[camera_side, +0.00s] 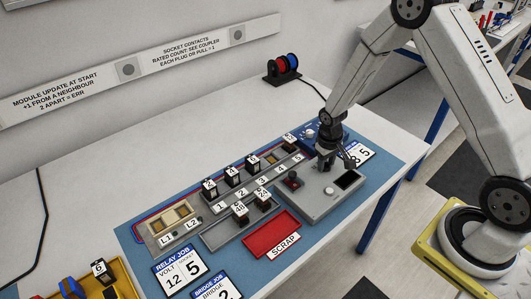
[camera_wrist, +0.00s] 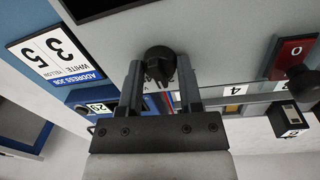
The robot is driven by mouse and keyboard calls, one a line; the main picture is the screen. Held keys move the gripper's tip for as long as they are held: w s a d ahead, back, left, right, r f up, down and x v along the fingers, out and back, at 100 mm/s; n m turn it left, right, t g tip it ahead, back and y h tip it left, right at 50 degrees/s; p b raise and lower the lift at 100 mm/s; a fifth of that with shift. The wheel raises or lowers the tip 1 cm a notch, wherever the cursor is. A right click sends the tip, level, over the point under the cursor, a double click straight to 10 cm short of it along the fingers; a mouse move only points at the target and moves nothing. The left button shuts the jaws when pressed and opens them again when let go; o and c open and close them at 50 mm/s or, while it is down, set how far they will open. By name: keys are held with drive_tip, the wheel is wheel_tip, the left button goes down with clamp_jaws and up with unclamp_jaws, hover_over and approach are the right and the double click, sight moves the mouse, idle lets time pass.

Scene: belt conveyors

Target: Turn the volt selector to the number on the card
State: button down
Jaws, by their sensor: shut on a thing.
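My gripper (camera_side: 335,163) points down over the grey control box (camera_side: 314,205). In the wrist view my gripper (camera_wrist: 159,68) has its two fingers on either side of a black round knob (camera_wrist: 160,54), the volt selector, and is shut on it. In the side view the gripper hides the knob; its pointer and scale cannot be read in either view. The relay job card (camera_side: 181,270) lies at the front of the blue mat and reads volt 12, socket 5.
The box also carries a red switch (camera_side: 291,181) with a black lever, a dark display (camera_side: 346,180) and a white button (camera_side: 329,191). Numbered modules (camera_side: 240,212), a red scrap tray (camera_side: 270,236) and the address job card (camera_side: 363,153) are nearby. The white table behind is mostly clear.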

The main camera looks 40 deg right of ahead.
sight(326, 166)
drive_tip(key=n, duration=0.4)
drive_tip(key=shift+n+t, duration=0.3)
drive_tip(key=shift+n, duration=1.9)
drive_tip(key=shift+c, duration=1.3)
unclamp_jaws()
drive_tip(key=shift+r, duration=0.15)
drive_tip(key=shift+s+a+r, duration=0.1)
drive_tip(key=shift+r, duration=1.8)
drive_tip(key=shift+s+a+r, duration=0.1)
drive_tip(key=shift+r, duration=1.75)
